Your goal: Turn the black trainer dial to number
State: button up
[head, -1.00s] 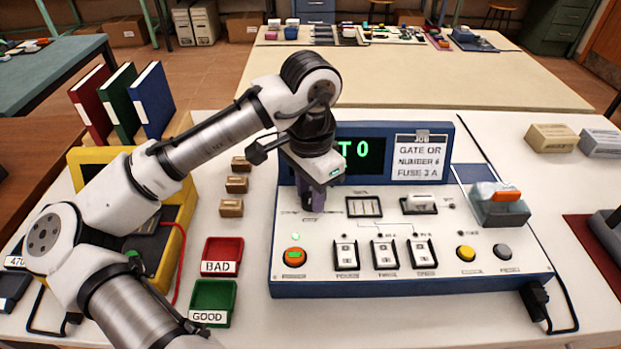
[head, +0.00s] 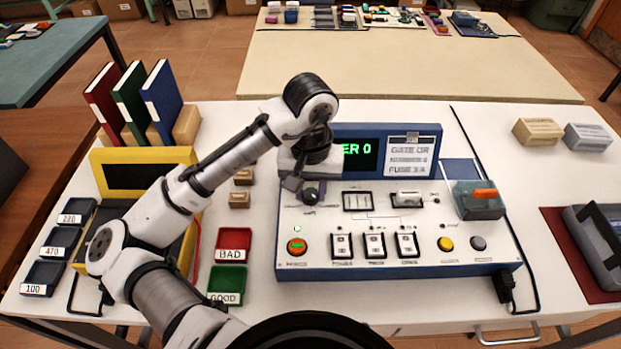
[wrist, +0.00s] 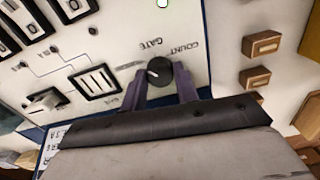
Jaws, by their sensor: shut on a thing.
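The black trainer dial (head: 311,194) sits at the upper left of the white trainer panel (head: 323,265). In the wrist view the dial (wrist: 159,71) is a round knob with a pale pointer mark on its left side, near the printed words COUNT and GATE. My gripper (wrist: 158,82) has its purple fingers on either side of the dial and is shut on it. In the head view my gripper (head: 303,187) hangs over the dial from the upper left. The green display (head: 360,158) reads "ER 0", its left part hidden by my arm.
A job card (head: 411,153) stands right of the display. Switches (head: 375,244), an orange-red button (head: 297,246) and a yellow button (head: 446,244) lie lower on the panel. BAD (head: 233,244) and GOOD (head: 226,285) trays stand to its left. A clear-lidded box (head: 478,200) sits at its right.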

aim_at(311, 194)
jog(key=shift+n+p, duration=0.4)
jog(key=shift+n, duration=0.2)
jog(key=o, duration=1)
jog(key=shift+r, duration=0.1)
notch_tip(311, 194, up, 14)
jog(key=shift+f, duration=0.15)
